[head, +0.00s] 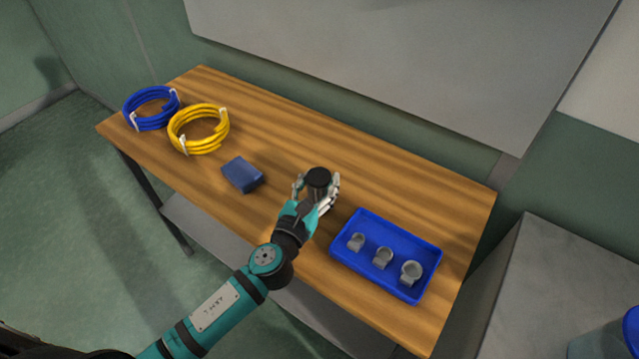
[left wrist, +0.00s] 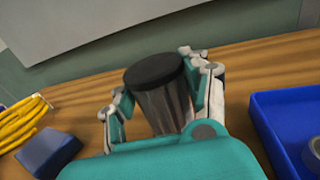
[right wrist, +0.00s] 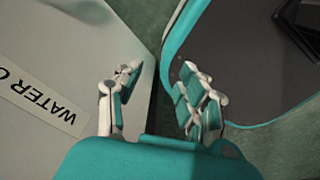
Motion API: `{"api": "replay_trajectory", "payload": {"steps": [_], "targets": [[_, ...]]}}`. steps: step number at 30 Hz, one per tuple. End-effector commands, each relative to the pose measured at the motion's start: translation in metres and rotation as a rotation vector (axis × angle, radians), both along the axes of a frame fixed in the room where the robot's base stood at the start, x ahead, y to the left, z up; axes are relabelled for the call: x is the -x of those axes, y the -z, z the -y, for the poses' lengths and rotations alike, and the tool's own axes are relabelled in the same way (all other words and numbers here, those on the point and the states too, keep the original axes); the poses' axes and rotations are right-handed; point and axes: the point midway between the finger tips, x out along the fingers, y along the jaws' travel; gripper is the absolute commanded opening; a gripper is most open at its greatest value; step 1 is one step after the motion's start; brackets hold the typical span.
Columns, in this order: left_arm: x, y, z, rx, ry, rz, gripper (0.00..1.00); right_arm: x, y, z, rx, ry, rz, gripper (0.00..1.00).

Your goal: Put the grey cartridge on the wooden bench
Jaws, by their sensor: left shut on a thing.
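The grey cartridge with a black cap (head: 318,177) is upright between the fingers of my left gripper (head: 316,193), over the middle of the wooden bench (head: 400,180). In the left wrist view the cartridge's grey, slightly tilted-looking body (left wrist: 162,108) shows, with a finger closed on either side. Its lower end is hidden by my gripper, so I cannot tell whether it touches the bench. My right gripper (right wrist: 155,90) is open and empty in the right wrist view, away from the bench, and does not show in the head view.
A blue tray (head: 345,262) with 3 grey ring-like parts sits just right of my left gripper. A dark blue block (head: 242,174) lies to the left, with yellow (head: 198,130) and blue (head: 150,108) coils beyond. Bare wood lies behind the gripper.

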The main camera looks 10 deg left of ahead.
Motion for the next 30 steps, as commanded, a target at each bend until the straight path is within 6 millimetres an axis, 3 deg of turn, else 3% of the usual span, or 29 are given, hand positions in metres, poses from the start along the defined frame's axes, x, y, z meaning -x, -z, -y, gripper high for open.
{"api": "replay_trajectory", "payload": {"steps": [9, 10, 16, 26, 30], "targets": [[0.0, 0.003, 0.0, 0.0, 0.0, 0.001, 0.13, -0.001, 0.003, -0.003, -0.003, 0.001, 0.001, 0.4], [0.0, 0.003, 0.0, 0.0, 0.0, 0.0, 0.47, -0.001, 0.002, -0.003, -0.003, 0.001, 0.001, 0.4], [0.0, 0.002, 0.0, 0.0, 0.0, 0.0, 0.72, -0.001, 0.001, -0.002, -0.003, 0.001, 0.001, 0.4], [0.002, -0.002, 0.0, -0.001, 0.0, 0.0, 0.72, 0.0, -0.002, -0.002, -0.002, 0.001, 0.001, 0.4], [0.021, 0.002, -0.004, -0.002, 0.001, -0.003, 0.72, 0.0, 0.004, -0.002, -0.002, 0.0, 0.001, 0.4]]}}
